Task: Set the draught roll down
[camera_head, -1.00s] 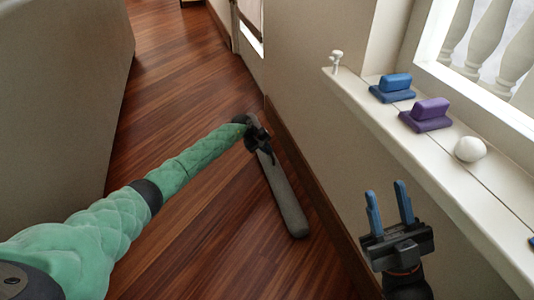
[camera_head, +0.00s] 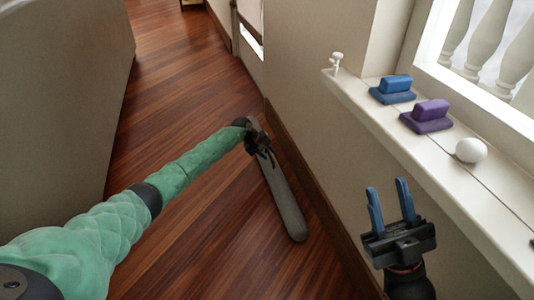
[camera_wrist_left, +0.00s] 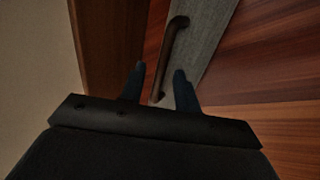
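The draught roll (camera_head: 286,205) is a long grey bar that appears to lie on the wooden floor, close along the wall's skirting. Its near end is rounded. In the left wrist view the roll (camera_wrist_left: 205,35) is grey fabric with a brown curved handle (camera_wrist_left: 167,55). My left gripper (camera_head: 264,152) is at the roll's far end. In the left wrist view the fingers of my left gripper (camera_wrist_left: 160,75) stand apart on both sides of the handle, with gaps showing. My right gripper (camera_head: 390,205) is open and empty, with blue fingers up, beside the window sill.
The white window sill (camera_head: 455,200) at the right carries a blue block (camera_head: 394,90), a purple block (camera_head: 428,116), a white ball (camera_head: 471,150) and a small white figure (camera_head: 336,60). A grey panel (camera_head: 60,90) stands at the left. The floor (camera_head: 175,110) between is clear.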

